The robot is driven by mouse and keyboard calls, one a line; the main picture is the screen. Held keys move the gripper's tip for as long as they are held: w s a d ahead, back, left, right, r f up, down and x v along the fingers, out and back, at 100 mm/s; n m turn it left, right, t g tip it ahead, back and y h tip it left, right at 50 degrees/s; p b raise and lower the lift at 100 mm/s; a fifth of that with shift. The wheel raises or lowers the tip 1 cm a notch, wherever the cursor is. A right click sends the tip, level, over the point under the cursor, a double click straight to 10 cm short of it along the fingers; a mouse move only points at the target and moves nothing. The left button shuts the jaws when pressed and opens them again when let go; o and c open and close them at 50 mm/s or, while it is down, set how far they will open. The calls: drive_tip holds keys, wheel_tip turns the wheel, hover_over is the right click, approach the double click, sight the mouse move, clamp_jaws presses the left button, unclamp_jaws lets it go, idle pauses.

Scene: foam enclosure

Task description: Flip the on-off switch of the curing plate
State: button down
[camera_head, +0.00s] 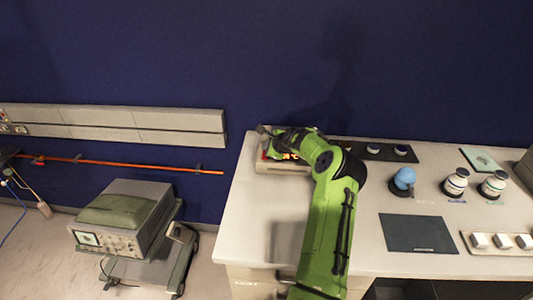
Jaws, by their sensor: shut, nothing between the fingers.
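The curing plate (267,168) is a low, pale box with a glowing red display, at the back left of the bench. My green arm reaches over the bench from the front, and its end covers much of the plate. My gripper (264,131) is shut and empty, at the plate's back left. The picture is too small to tell whether it touches the plate. I cannot make out the on-off switch.
The pale bench (250,215) is clear at its front left. A blue rounded object (404,178), two jars, a dark mat (418,232) and a tray of white blocks (500,251) lie right of my arm. A wall stands behind. An instrument on a cart (125,217) stands left.

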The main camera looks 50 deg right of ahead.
drive_tip(key=shift+f, duration=0.35)
idle(0.6)
drive_tip(key=shift+r, duration=0.1)
drive_tip(key=shift+r+p, duration=0.35)
drive_tip(key=shift+r, duration=0.4)
drive_tip(key=shift+s+a+r+p, duration=0.15)
drive_tip(key=shift+r+p, duration=0.65)
drive_tip(key=shift+r, duration=0.5)
drive_tip(key=shift+s+a+r+p, duration=0.1)
drive_tip(key=shift+r+p, duration=0.7)
drive_tip(key=shift+r, duration=0.45)
drive_tip(key=shift+f, duration=0.1)
